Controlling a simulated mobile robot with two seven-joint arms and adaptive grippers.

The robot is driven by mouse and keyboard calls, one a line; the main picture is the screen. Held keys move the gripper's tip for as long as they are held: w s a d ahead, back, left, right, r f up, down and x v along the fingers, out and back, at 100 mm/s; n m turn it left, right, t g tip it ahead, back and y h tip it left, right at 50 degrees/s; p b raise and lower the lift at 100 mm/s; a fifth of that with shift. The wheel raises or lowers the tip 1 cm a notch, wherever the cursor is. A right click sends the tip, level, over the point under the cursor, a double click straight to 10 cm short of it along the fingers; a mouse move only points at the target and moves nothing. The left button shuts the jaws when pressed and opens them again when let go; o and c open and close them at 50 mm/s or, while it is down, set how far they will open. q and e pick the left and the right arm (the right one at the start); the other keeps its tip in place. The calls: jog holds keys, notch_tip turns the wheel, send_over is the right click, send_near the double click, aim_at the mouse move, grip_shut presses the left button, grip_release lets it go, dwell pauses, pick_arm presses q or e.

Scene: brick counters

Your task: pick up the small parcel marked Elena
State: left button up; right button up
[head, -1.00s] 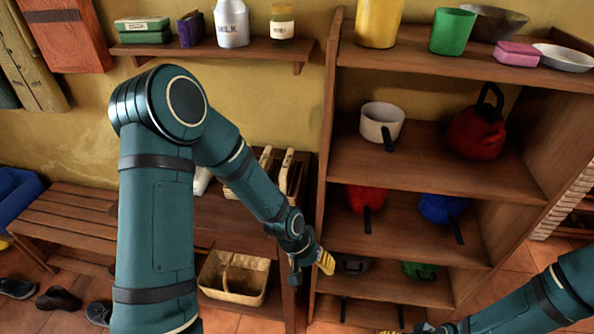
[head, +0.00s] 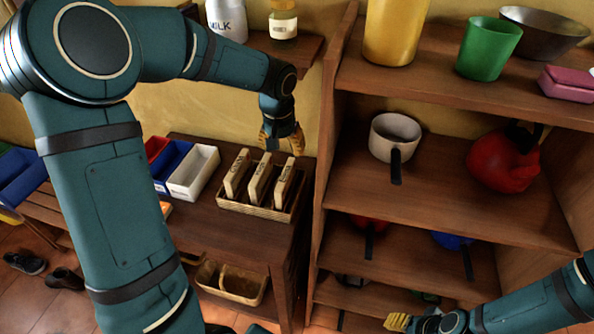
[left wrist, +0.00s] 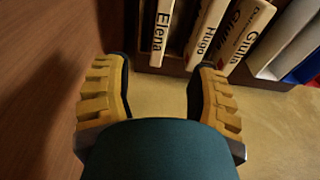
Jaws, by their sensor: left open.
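Three small cream parcels stand upright in a wicker tray (head: 262,208) on the wooden counter. In the left wrist view their spines read Elena (left wrist: 161,32), Hugo (left wrist: 206,36) and Giulia (left wrist: 246,38). Judging by the bins beside them, the Elena parcel is the rightmost one in the head view (head: 284,183); its name is not legible there. My left gripper (head: 282,142) is open and empty, above and behind the parcels. In the left wrist view its yellow fingers (left wrist: 158,82) are apart, with Elena beyond the gap. My right gripper (head: 397,323) is at the bottom edge, its jaws unclear.
A white bin (head: 194,172), a blue bin and a red bin stand left of the tray. A tall shelf unit (head: 322,170) with pots and kettles rises close on the right. A wall shelf (head: 300,50) with a milk jug (head: 228,20) is above. A basket (head: 232,283) sits below.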

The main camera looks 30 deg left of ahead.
aim_at(285, 174)
pick_arm(q)
jog(key=f, duration=0.2)
jog(key=w+f+b, duration=0.1)
jog(key=f, duration=0.5)
jog(key=shift+w+a+f+b, duration=0.15)
jog(key=shift+w+f+b, duration=0.15)
jog(key=shift+b, duration=0.1)
notch_tip(285, 174, down, 5)
jog(key=shift+w+a+f+b, duration=0.1)
jog(key=shift+w+a+b, duration=0.05)
jog(key=shift+b, duration=0.6)
grip_shut()
pick_arm(e)
jog(key=f, duration=0.1)
jog(key=w+f, duration=0.1)
jog(key=f, duration=0.1)
jog(key=shift+f, duration=0.1)
